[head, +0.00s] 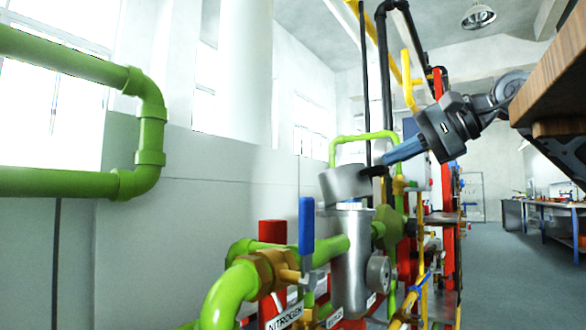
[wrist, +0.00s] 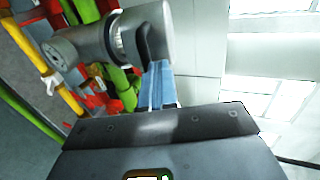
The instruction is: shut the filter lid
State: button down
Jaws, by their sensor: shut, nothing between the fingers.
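The filter is a silvery metal cylinder (head: 351,260) standing among green pipes in the head view. Its grey round lid (head: 342,184) is tilted above the top of the body, with a gap between them. My gripper (head: 386,163) comes in from the right, its blue-grey fingers shut and empty. The fingertips are at the dark tab on the lid's right side; touching or just apart, I cannot tell. In the wrist view my gripper (wrist: 157,70) is beside the black tab of the lid (wrist: 160,28), with the filter body (wrist: 82,45) to the left.
A blue-handled valve (head: 306,226) stands in front left of the filter. A green pipe (head: 362,137) arches behind the lid, and yellow, black and red pipes rise behind my gripper. A wooden-topped bench (head: 555,75) juts in at the upper right. Open floor lies at the right.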

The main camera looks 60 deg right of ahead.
jog(key=shift+t, duration=0.7)
jog(key=shift+s+f+b, duration=0.3)
jog(key=shift+f+b, duration=0.4)
jog(key=shift+b, duration=0.05)
jog(key=shift+s+f+b, duration=0.3)
jog(key=shift+f+b, duration=0.35)
jog(key=shift+b, duration=0.15)
jog(key=shift+s+f+b, duration=0.3)
jog(key=shift+f+b, duration=0.4)
jog(key=shift+b, duration=0.05)
jog(key=shift+f, duration=0.1)
